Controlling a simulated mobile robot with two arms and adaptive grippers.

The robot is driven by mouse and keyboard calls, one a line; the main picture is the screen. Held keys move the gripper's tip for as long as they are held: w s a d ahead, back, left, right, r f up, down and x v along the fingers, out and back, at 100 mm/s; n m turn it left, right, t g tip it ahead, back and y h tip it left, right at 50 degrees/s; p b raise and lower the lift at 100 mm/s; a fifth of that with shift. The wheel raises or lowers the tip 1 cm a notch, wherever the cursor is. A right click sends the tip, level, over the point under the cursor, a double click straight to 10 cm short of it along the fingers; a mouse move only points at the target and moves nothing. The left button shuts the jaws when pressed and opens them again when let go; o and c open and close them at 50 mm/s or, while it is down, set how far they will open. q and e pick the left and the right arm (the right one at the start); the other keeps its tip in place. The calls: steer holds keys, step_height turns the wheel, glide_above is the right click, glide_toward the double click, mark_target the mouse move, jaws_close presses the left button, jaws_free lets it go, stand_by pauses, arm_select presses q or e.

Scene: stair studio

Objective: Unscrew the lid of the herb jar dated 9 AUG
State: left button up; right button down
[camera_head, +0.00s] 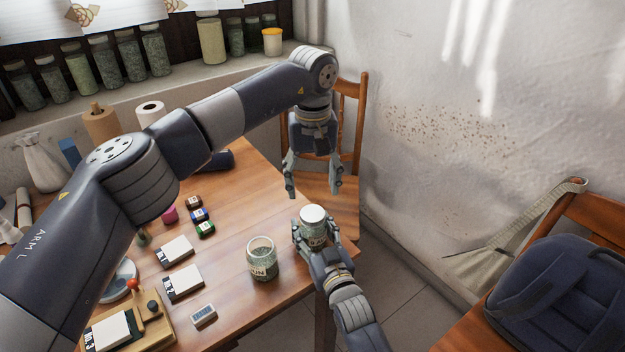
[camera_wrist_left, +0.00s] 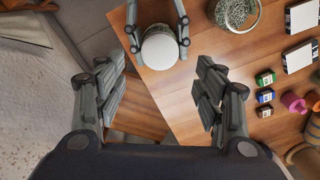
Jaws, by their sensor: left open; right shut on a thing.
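A glass herb jar with a white lid (camera_head: 313,214) stands near the table's right corner. My right gripper (camera_head: 315,235) is shut around its body; its date cannot be read. My left gripper (camera_head: 314,190) is open and empty, pointing down above the lid and apart from it. In the left wrist view the round lid (camera_wrist_left: 160,50) shows between the right gripper's fingers, a little beyond the middle of my open left fingers (camera_wrist_left: 160,88). A second herb jar (camera_head: 262,262) stands to the left with no lid on; its label ends in "UN".
A wooden chair (camera_head: 350,110) stands behind the corner. A dark backpack (camera_head: 560,290) rests on a chair at right.

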mark_target(312, 213)
arm_select(q)
steer(key=m, duration=0.3)
steer(key=shift+f, duration=0.1)
arm_select(e)
steer(key=shift+f, duration=0.1)
arm_select(q)
steer(key=shift+f, duration=3.9)
steer(key=c, duration=1.1)
